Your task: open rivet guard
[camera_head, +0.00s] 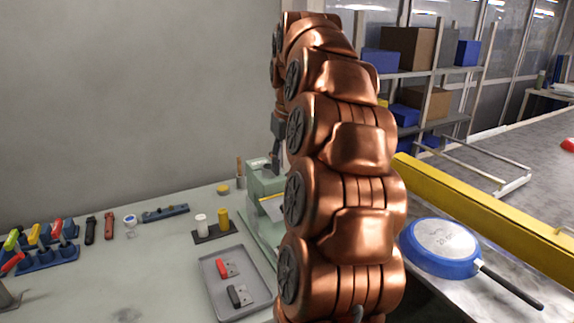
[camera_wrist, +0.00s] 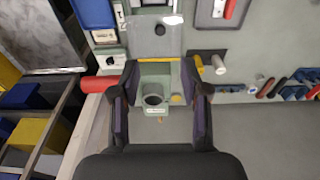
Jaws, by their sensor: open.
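The pale green rivet machine (camera_head: 262,185) stands on the bench, partly hidden behind my copper arm in the head view. In the wrist view, its body (camera_wrist: 155,68) lies below my gripper, with a round dark-mouthed socket (camera_wrist: 153,100) between the fingers. A grey, see-through-looking panel (camera_wrist: 170,38) spans the machine beyond the fingertips; it looks like the rivet guard, but its exact state is unclear. My gripper (camera_wrist: 158,78) is open, with nothing seen held between its fingers. In the head view, only a dark part of it shows beside my arm.
A red cylinder (camera_wrist: 100,85) sticks out left of the left finger. A grey tray (camera_head: 212,290) with red and black-handled parts and a dark stand with white and yellow cylinders lie left of the machine. A blue pan (camera_head: 437,262) and yellow rail (camera_head: 480,205) are right.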

